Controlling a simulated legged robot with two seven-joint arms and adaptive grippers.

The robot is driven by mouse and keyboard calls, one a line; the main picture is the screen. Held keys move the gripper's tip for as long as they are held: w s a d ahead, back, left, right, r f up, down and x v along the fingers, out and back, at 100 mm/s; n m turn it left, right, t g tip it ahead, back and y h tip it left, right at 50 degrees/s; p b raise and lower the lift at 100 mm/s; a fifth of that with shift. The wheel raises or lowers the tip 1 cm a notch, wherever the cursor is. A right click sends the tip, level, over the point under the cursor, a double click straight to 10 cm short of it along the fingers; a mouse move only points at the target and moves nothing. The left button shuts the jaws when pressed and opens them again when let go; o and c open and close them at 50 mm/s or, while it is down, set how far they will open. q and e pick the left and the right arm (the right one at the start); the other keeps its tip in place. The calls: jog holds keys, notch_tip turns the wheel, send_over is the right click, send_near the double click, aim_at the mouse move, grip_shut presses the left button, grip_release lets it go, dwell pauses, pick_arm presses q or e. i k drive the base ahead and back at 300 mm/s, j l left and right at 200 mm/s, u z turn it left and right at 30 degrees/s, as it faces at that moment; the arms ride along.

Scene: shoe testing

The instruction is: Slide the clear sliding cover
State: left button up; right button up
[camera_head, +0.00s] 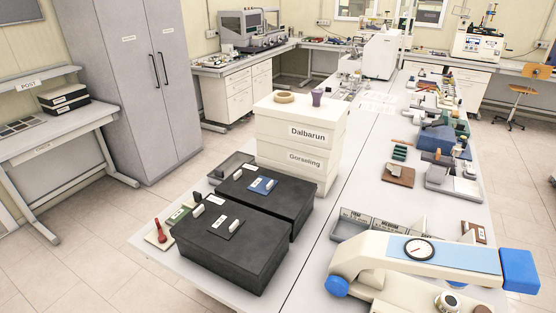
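I cannot make out a clear sliding cover for certain in the head view. Two black boxes, a near one (232,250) and a far one (285,200), stand on the white table at left of centre. Their dark tops carry small light handle-like blocks and labels, and the far one has a blue plate (262,185). A shallow grey tray (232,163) is partly hidden behind the far box. Neither of my grippers is in view.
A beige and blue device (440,250) with a dial fills the near right of the table. White stacked bins (297,145) labelled Dalbarun and Gorseling stand behind the boxes. A red-handled tool (159,232) is at the left edge.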

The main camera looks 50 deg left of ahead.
aim_at(218, 172)
jog(key=k+j+z, duration=0.2)
jog(key=j, duration=0.4)
jog(key=k+j+z, duration=0.25)
jog(key=j, duration=0.3)
jog(key=k+j+z, duration=0.2)
jog(key=j, duration=0.3)
jog(key=k+j+z, duration=0.2)
jog(key=j, duration=0.3)
jog(key=k+j+z, duration=0.25)
jog(key=k+j, duration=0.15)
